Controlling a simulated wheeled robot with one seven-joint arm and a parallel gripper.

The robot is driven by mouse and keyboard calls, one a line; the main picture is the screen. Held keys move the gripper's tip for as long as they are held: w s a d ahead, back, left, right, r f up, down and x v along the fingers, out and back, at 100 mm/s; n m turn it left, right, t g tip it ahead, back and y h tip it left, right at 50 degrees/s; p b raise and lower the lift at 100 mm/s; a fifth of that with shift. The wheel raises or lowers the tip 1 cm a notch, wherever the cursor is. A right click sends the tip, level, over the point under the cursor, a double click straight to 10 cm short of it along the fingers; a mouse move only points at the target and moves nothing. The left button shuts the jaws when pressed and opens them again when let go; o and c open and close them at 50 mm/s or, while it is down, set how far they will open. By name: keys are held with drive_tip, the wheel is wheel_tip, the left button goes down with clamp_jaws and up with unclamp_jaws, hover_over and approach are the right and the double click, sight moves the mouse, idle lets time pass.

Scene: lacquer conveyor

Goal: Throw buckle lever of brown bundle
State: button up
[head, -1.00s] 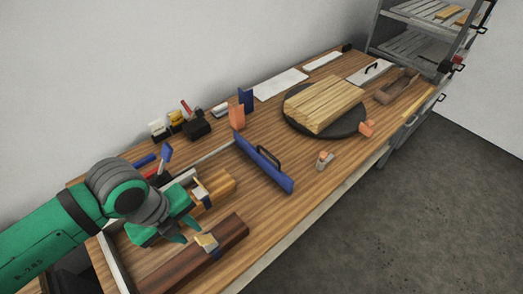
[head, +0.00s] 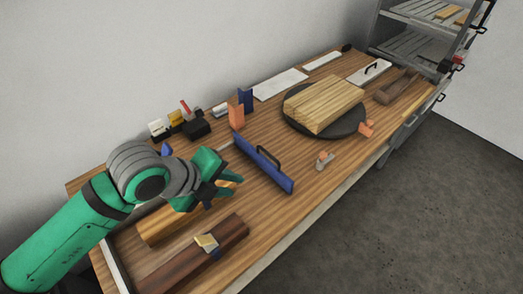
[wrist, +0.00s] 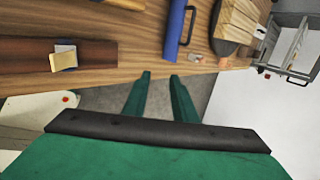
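The brown bundle (head: 190,258) is a long dark block lying at the front left of the bench. Its buckle, with a tan lever (head: 206,241) and a blue piece beside it, sits on top. In the wrist view the brown bundle (wrist: 25,55) lies at the upper left, with the tan lever (wrist: 63,61) on its lower side. I cannot tell whether the lever is thrown. My gripper (head: 230,182) is above the bench, beyond and to the right of the buckle, apart from it. In the wrist view its green fingers (wrist: 160,78) are apart with nothing between them.
A lighter tan bundle (head: 160,228) lies behind the brown one, partly under my arm. A blue bar with a black handle (head: 265,165) stands right of my gripper. A round dark board (head: 345,132) holds tan strips. Small blocks line the back. The front right bench is mostly clear.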

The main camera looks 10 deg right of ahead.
drive_tip(key=w+d+r+t+h, duration=0.2)
drive_tip(key=w+d+r+h, duration=0.1)
drive_tip(key=d+r, duration=0.3)
drive_tip(key=shift+w+d+n+t+h, duration=0.3)
drive_tip(key=shift+w+d+n, duration=0.15)
drive_tip(key=shift+d, duration=0.7)
